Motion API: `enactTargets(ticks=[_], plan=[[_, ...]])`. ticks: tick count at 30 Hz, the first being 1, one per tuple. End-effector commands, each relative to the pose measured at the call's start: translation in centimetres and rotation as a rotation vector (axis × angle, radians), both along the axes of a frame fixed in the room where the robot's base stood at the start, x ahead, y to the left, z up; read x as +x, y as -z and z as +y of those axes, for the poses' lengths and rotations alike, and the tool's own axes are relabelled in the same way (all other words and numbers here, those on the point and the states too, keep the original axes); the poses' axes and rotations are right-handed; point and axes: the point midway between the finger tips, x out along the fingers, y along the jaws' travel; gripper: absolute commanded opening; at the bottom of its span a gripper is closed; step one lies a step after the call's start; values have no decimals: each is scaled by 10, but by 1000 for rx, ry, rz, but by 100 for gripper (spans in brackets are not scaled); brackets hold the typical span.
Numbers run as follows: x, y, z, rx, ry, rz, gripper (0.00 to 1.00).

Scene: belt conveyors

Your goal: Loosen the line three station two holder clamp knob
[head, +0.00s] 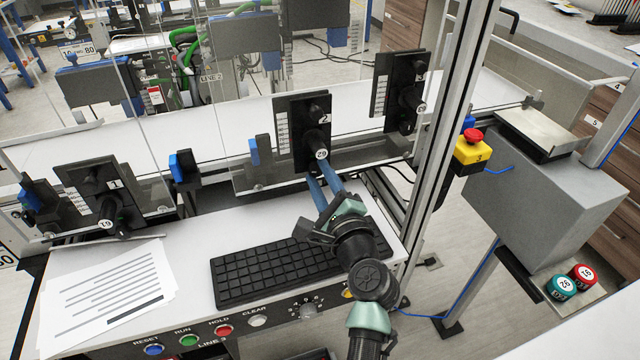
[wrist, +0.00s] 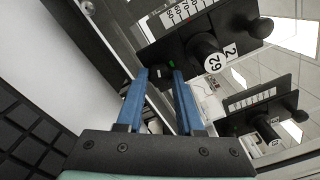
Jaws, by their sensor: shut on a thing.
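The line three station two holder (head: 297,130) is a black upright plate marked 2, with a scale strip along its left side. A black round part tagged 62 (head: 321,153) sticks out of its front; it also shows in the wrist view (wrist: 205,48). My gripper (head: 318,178) reaches up to the holder's lower end, just below the 62 part. Its two blue fingers stand a little apart, closed on a dark part at the plate's lower end (wrist: 159,76), taken as the clamp knob.
A keyboard (head: 255,272) lies below my arm. A metal post (head: 440,130) and a yellow box with a red stop button (head: 472,148) stand at right.

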Motion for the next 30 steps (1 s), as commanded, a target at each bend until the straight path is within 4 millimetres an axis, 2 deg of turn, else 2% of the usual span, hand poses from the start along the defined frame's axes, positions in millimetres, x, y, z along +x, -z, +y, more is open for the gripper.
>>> enactTargets(ticks=[15, 30], plan=[[0, 2, -1, -377, 0, -123, 0], [0, -1, 0, -487, -1, -159, 0]])
